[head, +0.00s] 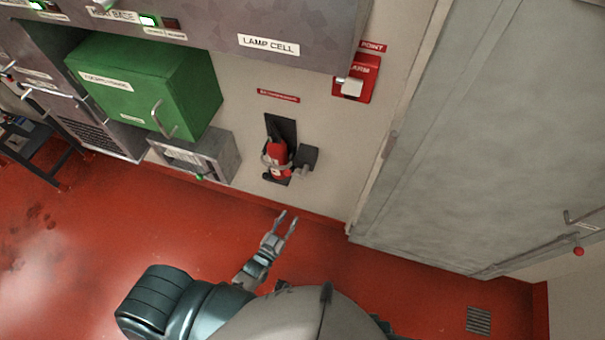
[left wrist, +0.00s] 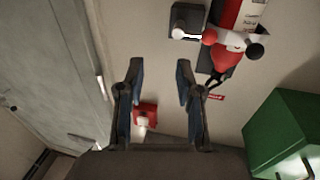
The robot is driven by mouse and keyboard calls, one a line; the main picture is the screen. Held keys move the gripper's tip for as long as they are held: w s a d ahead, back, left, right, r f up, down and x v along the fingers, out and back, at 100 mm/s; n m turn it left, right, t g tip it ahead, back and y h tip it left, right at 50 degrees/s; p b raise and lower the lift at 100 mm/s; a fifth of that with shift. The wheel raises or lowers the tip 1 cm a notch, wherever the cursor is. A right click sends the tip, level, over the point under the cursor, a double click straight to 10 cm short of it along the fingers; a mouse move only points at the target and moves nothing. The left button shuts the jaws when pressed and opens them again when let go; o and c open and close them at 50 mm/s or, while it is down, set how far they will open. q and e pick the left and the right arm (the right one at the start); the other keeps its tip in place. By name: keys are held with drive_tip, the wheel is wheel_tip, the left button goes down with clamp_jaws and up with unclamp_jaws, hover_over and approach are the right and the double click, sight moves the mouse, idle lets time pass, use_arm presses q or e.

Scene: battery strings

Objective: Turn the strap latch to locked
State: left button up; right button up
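A red fire extinguisher (head: 278,152) hangs on a dark backplate on the wall, with a pale strap (head: 272,161) around it. A dark box, seemingly the strap latch (head: 309,157), sits at its right side. In the left wrist view, which is upside down, the latch box (left wrist: 188,20) is at the top with a bright bar on its lower edge, beside the extinguisher (left wrist: 232,45). Whether the latch is locked I cannot tell. My left gripper (head: 288,217) is open and empty, below and apart from the latch. The left wrist view shows its spread fingers (left wrist: 159,66). My right gripper is not in view.
A green cabinet (head: 145,85) and a small grey box (head: 200,158) are left of the extinguisher. A red alarm box (head: 356,80) is up the wall to the right. A large grey door (head: 470,150) stands farther right. The red floor (head: 70,235) is open at left.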

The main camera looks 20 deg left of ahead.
use_arm(q)
drive_tip(key=shift+s+f, duration=0.2)
drive_tip(key=shift+s, duration=0.95)
drive_tip(key=v, duration=1.2)
